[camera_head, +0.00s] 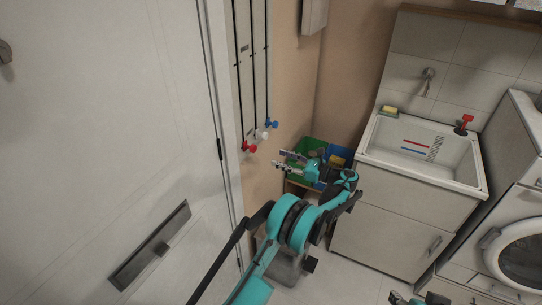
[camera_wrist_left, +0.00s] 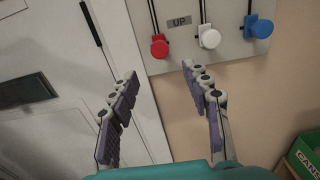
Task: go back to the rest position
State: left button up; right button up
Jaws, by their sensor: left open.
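My left arm reaches up from the bottom of the head view, and its gripper (camera_head: 281,160) is in front of the wall by the corner bins. Its two fingers are spread apart with nothing between them. In the left wrist view the open gripper (camera_wrist_left: 160,75) faces the wall, below the red, white and blue knobs. A small part of my right arm's end (camera_head: 418,300) shows at the bottom edge of the head view; its fingers cannot be made out.
A green bin (camera_head: 302,146) and a blue bin (camera_head: 347,155) stand in the corner close to my left gripper. A red knob (camera_head: 249,146) hangs on the wall panel. A white door (camera_head: 100,130) is left; a sink (camera_head: 463,170) and washing machine (camera_head: 520,255) are right.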

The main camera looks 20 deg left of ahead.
pick_arm(q)
jog(key=shift+d, duration=0.5)
jog(key=s+a+r+n+t+h, duration=0.25)
jog(key=s+r+n+h, duration=0.55)
jog(key=s, duration=0.6)
jog(key=s+d+f+n+t+h, duration=0.1)
jog(key=s+d+n+h, duration=0.4)
jog(key=s, duration=0.6)
jog(key=s+d+f+n+t+h, duration=0.2)
jog(key=s+d+n+h, duration=0.3)
jog(key=s, duration=0.7)
jog(key=shift+s+d+f+n, duration=0.3)
jog(key=shift+d+f+n, duration=0.1)
jog(key=shift+d+f, duration=0.5)
jog(key=shift+t, duration=0.25)
